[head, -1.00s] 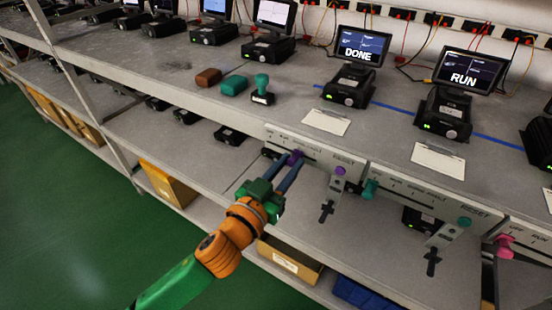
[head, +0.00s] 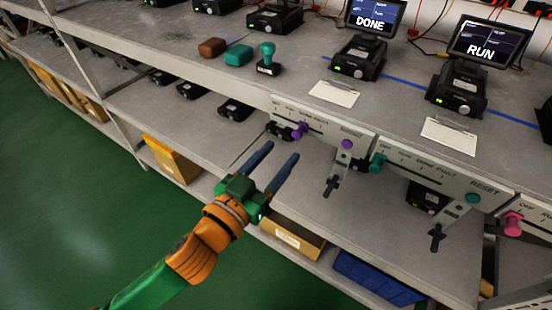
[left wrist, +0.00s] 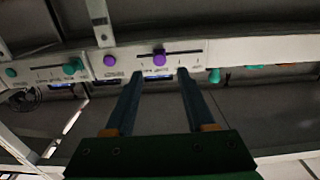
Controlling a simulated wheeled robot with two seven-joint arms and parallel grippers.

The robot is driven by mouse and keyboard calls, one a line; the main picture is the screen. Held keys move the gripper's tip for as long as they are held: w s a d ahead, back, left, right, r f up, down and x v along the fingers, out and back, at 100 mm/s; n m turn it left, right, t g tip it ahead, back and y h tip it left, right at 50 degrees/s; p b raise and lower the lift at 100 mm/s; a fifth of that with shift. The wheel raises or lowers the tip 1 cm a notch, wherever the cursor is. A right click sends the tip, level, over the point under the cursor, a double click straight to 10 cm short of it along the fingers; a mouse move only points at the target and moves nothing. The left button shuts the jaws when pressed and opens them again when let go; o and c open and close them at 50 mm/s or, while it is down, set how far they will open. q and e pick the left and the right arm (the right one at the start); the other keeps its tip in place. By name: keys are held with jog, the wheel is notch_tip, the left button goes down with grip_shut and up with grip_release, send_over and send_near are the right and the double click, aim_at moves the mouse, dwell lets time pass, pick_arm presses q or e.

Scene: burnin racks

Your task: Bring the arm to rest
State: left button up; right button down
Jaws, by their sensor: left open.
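My left gripper (head: 272,167) is open and empty, its two blue fingers apart in front of the shelf panels. It also shows in the left wrist view (left wrist: 160,80), with a purple slider knob (left wrist: 159,57) seen between and beyond the fingertips. In the head view this purple slider knob (head: 299,130) sits on the left panel (head: 325,133), up and to the right of the fingertips and apart from them. My left arm comes in from the lower left. My right gripper is not in view.
A second panel with a teal slider knob (head: 377,162) is to the right. On the shelf stand a DONE monitor (head: 370,20), a RUN monitor (head: 487,47), a teal stamp (head: 268,58) and blank cards (head: 334,93). Bins (head: 290,238) sit below. Green floor (head: 60,210) is free at left.

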pick_arm(q)
jog(key=shift+s+a, duration=0.25)
jog(key=shift+s, duration=0.1)
jog(key=shift+w+f, duration=0.1)
jog(key=w+a+f+n+g+y, duration=0.1)
jog(key=w+a+f+g+y, duration=0.3)
jog(key=f, duration=0.8)
jog(key=a+f+n+t+y, duration=0.1)
jog(key=a+f+n+y, duration=0.3)
jog(key=f, duration=0.8)
jog(key=s+a+f+m+g+y, duration=0.1)
jog(key=s+a+f+g, duration=0.1)
jog(key=s+a+f, duration=0.35)
jog(key=s+a+f+g, duration=0.2)
jog(key=s+f, duration=0.1)
jog(key=f, duration=0.6)
jog(key=s+a+f+g, duration=0.1)
jog(key=s+f, duration=0.3)
jog(key=s, duration=0.5)
jog(key=s+a+f+g+y, duration=0.1)
jog(key=s+a+f+g, duration=0.1)
jog(key=s, duration=0.6)
jog(key=s+a+f+g, duration=0.1)
jog(key=s+f+g, duration=0.2)
jog(key=s+f, duration=0.3)
jog(key=s, duration=0.3)
jog(key=shift+s+a+n+g+y, duration=0.3)
jog(key=shift+s+a+n, duration=0.05)
jog(key=shift+a+n, duration=0.05)
